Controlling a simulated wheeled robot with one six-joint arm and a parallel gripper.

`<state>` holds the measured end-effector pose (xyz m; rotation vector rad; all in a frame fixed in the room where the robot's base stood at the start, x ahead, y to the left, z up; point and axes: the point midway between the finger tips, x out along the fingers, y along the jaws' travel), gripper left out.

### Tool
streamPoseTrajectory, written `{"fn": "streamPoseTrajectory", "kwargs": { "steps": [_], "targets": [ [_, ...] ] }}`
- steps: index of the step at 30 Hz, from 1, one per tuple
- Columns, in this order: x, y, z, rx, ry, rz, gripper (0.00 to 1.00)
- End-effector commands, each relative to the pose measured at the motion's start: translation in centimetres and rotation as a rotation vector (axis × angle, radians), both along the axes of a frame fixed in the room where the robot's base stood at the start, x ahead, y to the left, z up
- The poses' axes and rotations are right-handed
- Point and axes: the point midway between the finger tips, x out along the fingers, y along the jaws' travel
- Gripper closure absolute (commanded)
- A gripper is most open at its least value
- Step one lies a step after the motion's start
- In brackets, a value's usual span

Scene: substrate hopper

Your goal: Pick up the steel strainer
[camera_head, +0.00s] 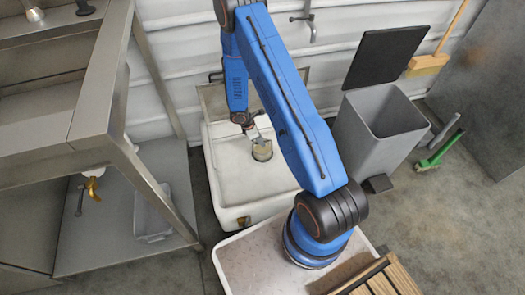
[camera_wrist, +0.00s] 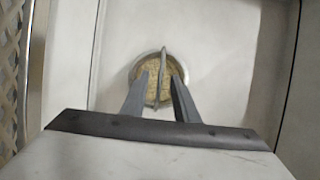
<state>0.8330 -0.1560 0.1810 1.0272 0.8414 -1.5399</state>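The steel strainer (camera_wrist: 146,74) is a round piece with a bright metal rim and a tan, grainy middle. A thin upright grey fin stands across its centre. In the head view the strainer (camera_head: 262,151) sits in the white basin (camera_head: 225,190). My gripper (camera_wrist: 158,85) is open above it in the wrist view, one finger on each side of the fin, with gaps showing between. Whether the fingertips are level with the fin is unclear. In the head view my gripper (camera_head: 254,134) is small and just over the strainer.
A grey bin (camera_head: 375,140) with a dark raised lid (camera_head: 385,55) stands right of the basin. A steel bench (camera_head: 60,140) is on the left. A tap (camera_head: 310,25) is on the wall behind. A green brush (camera_head: 435,155) lies at far right.

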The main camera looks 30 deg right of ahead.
Motion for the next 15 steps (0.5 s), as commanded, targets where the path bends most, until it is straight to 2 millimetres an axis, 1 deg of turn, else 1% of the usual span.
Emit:
{"fn": "streamPoseTrajectory", "kwargs": {
  "steps": [1,3,6,9,15],
  "targets": [
    [-0.1,-0.4,-0.7,0.000,0.002,-0.001,0.73],
    [-0.2,-0.7,-1.5,0.000,0.001,0.001,0.73],
    [-0.1,-1.0,-2.1,0.000,0.000,0.000,0.73],
    [-0.2,-1.1,-2.4,0.001,-0.001,-0.001,0.73],
    [-0.2,-1.1,-2.4,0.001,-0.001,-0.001,0.73]
  ]
}}
